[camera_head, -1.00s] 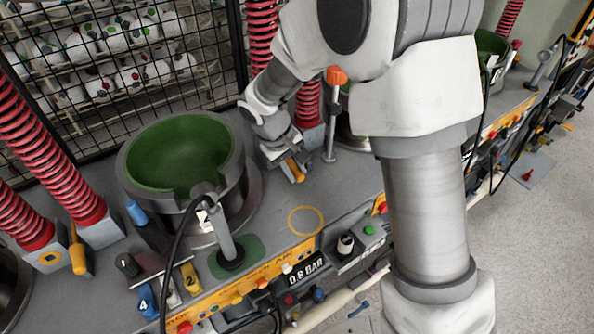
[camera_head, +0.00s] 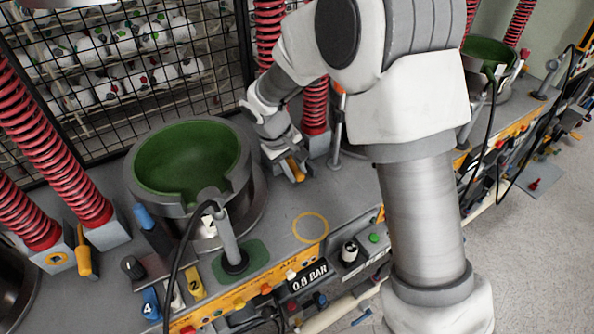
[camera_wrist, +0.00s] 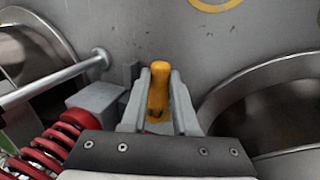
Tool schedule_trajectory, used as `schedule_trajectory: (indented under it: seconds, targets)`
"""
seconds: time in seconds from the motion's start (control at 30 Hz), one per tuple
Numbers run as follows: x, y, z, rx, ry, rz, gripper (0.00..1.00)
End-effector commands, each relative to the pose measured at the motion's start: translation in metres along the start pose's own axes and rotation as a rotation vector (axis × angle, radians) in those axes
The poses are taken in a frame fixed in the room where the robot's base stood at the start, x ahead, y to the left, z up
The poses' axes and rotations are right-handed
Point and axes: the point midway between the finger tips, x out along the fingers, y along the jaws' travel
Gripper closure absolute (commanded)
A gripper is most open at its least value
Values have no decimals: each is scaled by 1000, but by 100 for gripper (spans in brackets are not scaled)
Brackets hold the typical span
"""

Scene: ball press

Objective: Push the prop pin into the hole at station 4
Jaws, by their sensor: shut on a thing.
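My gripper (camera_head: 291,164) is over the bench, right of the near green-lined bowl (camera_head: 185,160). It is shut on an orange-yellow prop pin (camera_head: 297,171). In the wrist view the pin (camera_wrist: 158,88) sits between the two grey fingers, its rounded end showing past them. A grey block (camera_head: 316,143) at the foot of a red spring is just beyond my gripper; no hole shows on it. The hole at station 4 cannot be made out. Another yellow pin (camera_head: 83,262) stands by a block with a yellow-ringed hole (camera_head: 55,258) at far left.
Red springs (camera_head: 55,150) and a wire-mesh cage (camera_head: 130,75) line the back. A grey rod (camera_head: 336,133) stands right of my gripper. A yellow ring (camera_head: 311,227) marks bare bench. A lever (camera_head: 229,240) and blue tag 4 (camera_head: 150,304) are at the front.

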Motion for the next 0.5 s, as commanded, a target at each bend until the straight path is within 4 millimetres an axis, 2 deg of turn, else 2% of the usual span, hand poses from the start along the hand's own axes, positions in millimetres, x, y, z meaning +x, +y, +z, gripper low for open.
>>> schedule_trajectory:
  seconds: [0.5]
  targets:
    - [0,0,-13,1,1,0,100]
